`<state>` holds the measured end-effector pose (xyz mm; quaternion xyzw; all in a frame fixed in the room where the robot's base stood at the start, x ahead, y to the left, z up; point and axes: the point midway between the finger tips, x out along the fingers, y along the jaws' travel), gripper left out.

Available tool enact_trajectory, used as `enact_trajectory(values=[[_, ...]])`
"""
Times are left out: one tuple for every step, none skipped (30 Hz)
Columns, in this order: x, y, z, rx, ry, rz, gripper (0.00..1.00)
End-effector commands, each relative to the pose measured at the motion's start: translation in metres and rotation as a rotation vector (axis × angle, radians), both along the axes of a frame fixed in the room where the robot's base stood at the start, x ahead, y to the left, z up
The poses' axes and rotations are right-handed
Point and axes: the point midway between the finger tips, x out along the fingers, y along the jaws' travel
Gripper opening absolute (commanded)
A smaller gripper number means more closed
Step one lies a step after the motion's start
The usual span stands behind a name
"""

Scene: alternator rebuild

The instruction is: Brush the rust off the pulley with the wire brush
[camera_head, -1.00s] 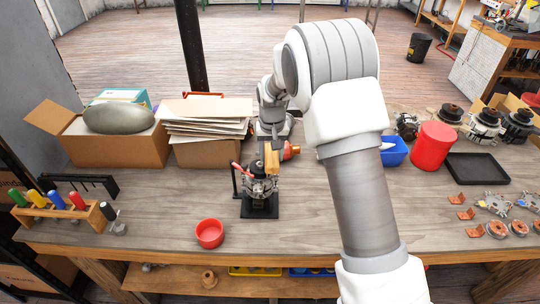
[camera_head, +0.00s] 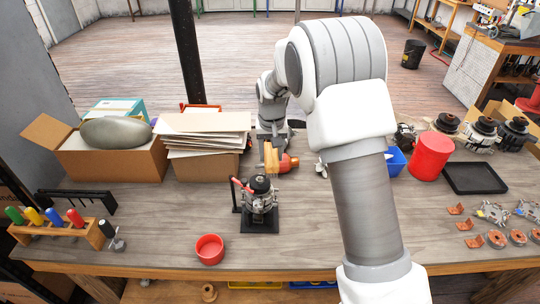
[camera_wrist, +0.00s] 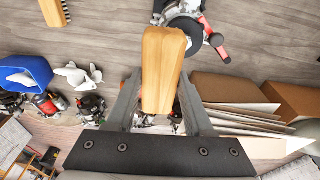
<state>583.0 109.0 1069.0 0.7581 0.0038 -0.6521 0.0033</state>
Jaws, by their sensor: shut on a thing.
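My gripper (camera_wrist: 160,84) is shut on a wooden block, seemingly the wire brush's handle (camera_wrist: 162,62). In the head view the same block (camera_head: 271,157) hangs beyond the alternator; its bristles are hidden. The alternator (camera_head: 260,203) stands upright in a black holder with a red-handled lever. Its dark pulley (camera_head: 260,184) is on top, and the brush appears apart from it. In the wrist view the pulley (camera_wrist: 184,32) is partly behind the brush. Rust on it is too small to tell.
A red bowl (camera_head: 210,249) sits front left of the alternator. A tool rack (camera_head: 62,229) stands at left, cardboard boxes (camera_head: 207,166) behind. An orange round-ended object (camera_head: 290,163) lies near the gripper. Another brush (camera_wrist: 53,12) lies on the bench. A red canister (camera_head: 431,157) stands right.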

Motion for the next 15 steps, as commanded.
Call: enact_trajectory(values=[[0.0,-0.001,0.005,0.0,-0.001,0.0,0.07],[0.0,-0.001,0.007,0.0,-0.001,0.0,0.07],[0.0,-0.002,0.01,0.0,-0.001,0.0,0.07],[0.0,-0.002,0.011,0.0,-0.001,0.0,0.07],[0.0,-0.002,0.013,0.0,-0.001,0.0,0.07],[0.0,-0.003,0.015,0.0,-0.001,-0.001,0.07],[-0.001,-0.003,0.017,0.0,-0.001,-0.001,0.07],[-0.001,-0.003,0.019,0.0,-0.001,-0.001,0.07],[-0.001,-0.004,0.022,0.0,-0.001,-0.001,0.07],[-0.001,-0.004,0.024,0.0,-0.001,-0.001,0.07],[-0.001,-0.004,0.025,0.0,-0.001,-0.001,0.07],[-0.001,-0.005,0.028,0.0,-0.001,-0.001,0.07],[-0.001,-0.005,0.03,0.0,-0.001,-0.001,0.07],[-0.002,-0.005,0.031,0.0,-0.001,-0.001,0.07],[-0.002,-0.006,0.033,0.0,0.0,-0.001,0.07]])
